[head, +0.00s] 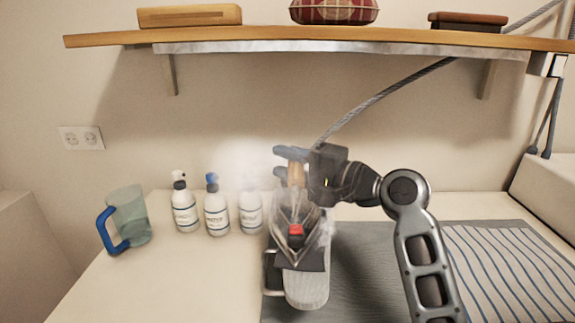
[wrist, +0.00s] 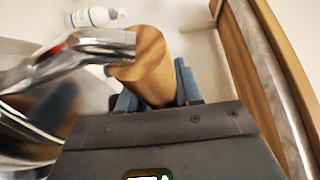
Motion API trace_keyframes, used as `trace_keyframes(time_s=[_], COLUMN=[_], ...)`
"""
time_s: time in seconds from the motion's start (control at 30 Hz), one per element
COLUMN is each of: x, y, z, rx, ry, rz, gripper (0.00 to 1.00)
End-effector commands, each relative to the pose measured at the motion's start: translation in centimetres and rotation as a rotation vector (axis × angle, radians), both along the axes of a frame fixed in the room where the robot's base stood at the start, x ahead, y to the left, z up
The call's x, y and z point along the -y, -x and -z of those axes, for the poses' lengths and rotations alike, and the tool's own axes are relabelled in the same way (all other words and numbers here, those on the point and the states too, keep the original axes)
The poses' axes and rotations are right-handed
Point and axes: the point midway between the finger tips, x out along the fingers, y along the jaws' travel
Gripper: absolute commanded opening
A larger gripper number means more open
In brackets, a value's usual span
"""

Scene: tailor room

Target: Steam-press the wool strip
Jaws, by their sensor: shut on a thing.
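A metal iron (head: 303,217) with a wooden handle and a red part on top is over a narrow padded pressing board (head: 307,292). My gripper (head: 295,167) is shut on the wooden handle, which also shows between the fingers in the wrist view (wrist: 150,70). A dark grey piece of cloth, apparently the wool strip (head: 312,262), lies across the board at the iron's near end. Most of it is hidden under the iron. Pale steam hangs around the iron. I cannot tell whether the iron's sole touches the cloth.
Three white spray bottles (head: 217,210) stand left of the board, and a clear jug (head: 130,215) with a blue handle is farther left. A dark mat (head: 360,270) and striped cloth (head: 505,265) lie right. A cord (head: 385,95) runs up past the shelf (head: 300,36).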

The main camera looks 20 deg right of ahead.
Motion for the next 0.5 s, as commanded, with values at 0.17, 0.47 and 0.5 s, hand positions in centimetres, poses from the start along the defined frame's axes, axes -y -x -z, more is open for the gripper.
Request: trace_keyframes(time_s=[0.17, 0.47, 0.5], x=[0.03, 0.22, 0.27], y=[0.0, -0.48, -0.62], z=[-0.48, -0.47, -0.46], rx=[0.009, 0.01, 0.01], ry=[-0.002, -0.002, -0.002], rz=[0.001, 0.001, 0.001], gripper=[0.0, 0.0, 0.0])
